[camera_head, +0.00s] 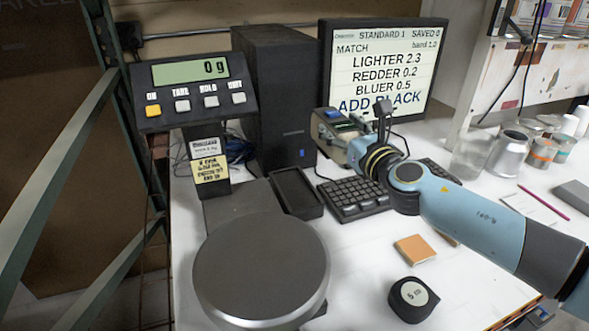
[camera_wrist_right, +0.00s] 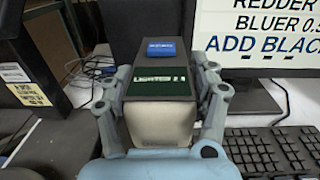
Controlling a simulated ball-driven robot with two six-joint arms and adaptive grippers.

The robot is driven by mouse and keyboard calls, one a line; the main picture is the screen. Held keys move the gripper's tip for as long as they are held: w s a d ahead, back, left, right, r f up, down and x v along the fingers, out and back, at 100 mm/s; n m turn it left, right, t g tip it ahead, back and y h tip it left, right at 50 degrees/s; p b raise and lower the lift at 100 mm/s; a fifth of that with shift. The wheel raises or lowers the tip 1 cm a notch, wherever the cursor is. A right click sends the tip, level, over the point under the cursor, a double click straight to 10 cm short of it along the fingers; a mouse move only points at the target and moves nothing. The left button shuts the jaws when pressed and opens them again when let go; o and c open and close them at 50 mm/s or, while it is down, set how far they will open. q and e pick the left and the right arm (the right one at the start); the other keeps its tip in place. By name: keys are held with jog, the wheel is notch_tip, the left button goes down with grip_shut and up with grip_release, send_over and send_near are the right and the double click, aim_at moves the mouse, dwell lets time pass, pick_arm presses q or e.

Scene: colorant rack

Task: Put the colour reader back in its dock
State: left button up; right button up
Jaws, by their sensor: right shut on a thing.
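The colour reader (camera_head: 336,132) is a beige and dark box with a small green display and a blue button on top. In the wrist view the colour reader (camera_wrist_right: 160,110) sits between both fingers of my right gripper (camera_wrist_right: 162,88), its display showing "LIGHTER 2.". My right gripper (camera_head: 362,138) is shut on it and holds it above the table, in front of the monitor. A shallow black open tray, which looks like the dock (camera_head: 297,197), lies on the table below and left of the reader, beside the keyboard. It looks empty. My left gripper is not in view.
A keyboard (camera_head: 353,201) lies right of the dock. A scale with a round pan (camera_head: 262,268) and raised display (camera_head: 190,90) stands left. The computer tower (camera_head: 283,95) and monitor (camera_head: 377,65) are behind. A tape measure (camera_head: 412,298) and orange block (camera_head: 415,249) lie in front.

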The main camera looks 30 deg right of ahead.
jog(key=w+a+f+b, duration=0.2)
jog(key=f, duration=0.1)
jog(key=w+a+f+b, duration=0.2)
jog(key=f, duration=0.1)
jog(key=w+a+f+b, duration=0.2)
jog(key=f, duration=0.1)
jog(key=shift+a+f, duration=0.1)
jog(key=shift+a, duration=0.1)
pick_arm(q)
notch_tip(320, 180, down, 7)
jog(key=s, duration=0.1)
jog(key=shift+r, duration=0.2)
pick_arm(e)
jog(key=shift+f+b, duration=0.5)
jog(key=shift+b, duration=0.15)
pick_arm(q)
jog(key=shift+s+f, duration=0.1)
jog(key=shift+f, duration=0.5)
pick_arm(e)
jog(key=o, duration=1.8)
jog(key=shift+s, duration=0.1)
jog(key=shift+c, duration=0.2)
